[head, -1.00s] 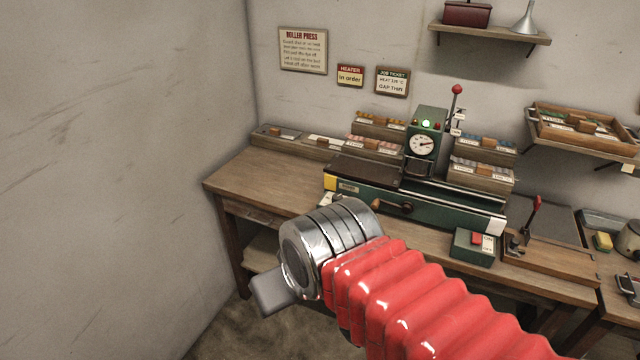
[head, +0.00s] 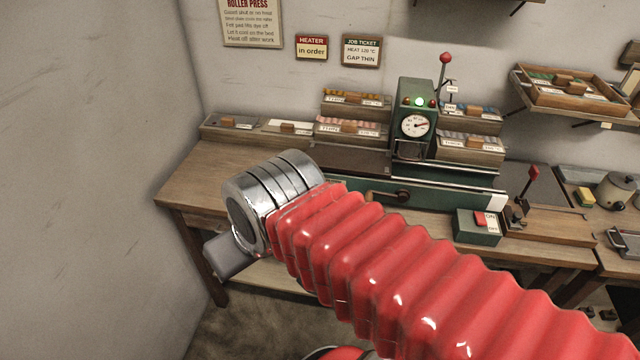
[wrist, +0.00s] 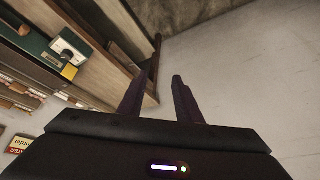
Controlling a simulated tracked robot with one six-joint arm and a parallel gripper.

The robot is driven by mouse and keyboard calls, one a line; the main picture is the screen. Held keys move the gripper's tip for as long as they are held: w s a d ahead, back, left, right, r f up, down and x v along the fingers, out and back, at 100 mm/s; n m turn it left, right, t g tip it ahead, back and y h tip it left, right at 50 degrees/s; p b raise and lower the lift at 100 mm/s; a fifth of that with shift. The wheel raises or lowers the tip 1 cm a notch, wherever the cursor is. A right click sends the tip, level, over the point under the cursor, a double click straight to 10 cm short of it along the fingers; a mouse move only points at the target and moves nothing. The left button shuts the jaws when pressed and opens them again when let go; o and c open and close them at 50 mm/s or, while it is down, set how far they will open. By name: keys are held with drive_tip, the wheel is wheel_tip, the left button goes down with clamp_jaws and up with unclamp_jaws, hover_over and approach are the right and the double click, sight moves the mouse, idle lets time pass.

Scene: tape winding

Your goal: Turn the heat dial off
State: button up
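The green press head (head: 402,100) stands at the back of the bench. It carries a round white-faced dial (head: 414,125) with a dark pointer, and a green lamp (head: 419,101) glows above it. I cannot tell whether this face is the heat dial or only a gauge. My arm covers the left front of the press. My gripper (wrist: 157,88) shows in the wrist view with its two dark fingers apart and nothing between them. The press's green body (wrist: 28,38) lies at the upper left of the wrist view, away from the fingers.
A green switch box (head: 478,228) with a red rocker sits at the bench front. A red-handled lever (head: 533,173) stands right of it. Type trays (head: 350,130) flank the press head. A plain wall (head: 90,160) borders the left side.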

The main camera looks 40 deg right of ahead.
drive_tip(key=shift+w, duration=0.4)
drive_tip(key=o, duration=0.3)
drive_tip(key=shift+w+d, duration=0.15)
drive_tip(key=shift+o, duration=0.5)
drive_tip(key=shift+w+d+r+m, duration=0.1)
drive_tip(key=shift+w+d+m, duration=0.15)
drive_tip(key=shift+m, duration=0.35)
drive_tip(key=w+d+m+g, duration=0.1)
drive_tip(key=w+d+m, duration=0.8)
drive_tip(key=d+m, duration=0.6)
drive_tip(key=d+f+m, duration=0.3)
drive_tip(key=d+m, duration=0.5)
drive_tip(key=d, duration=0.1)
drive_tip(key=w+d+f+m+y, duration=0.1)
drive_tip(key=d+f+m, duration=0.2)
drive_tip(key=d+m, duration=0.6)
drive_tip(key=shift+f, duration=0.15)
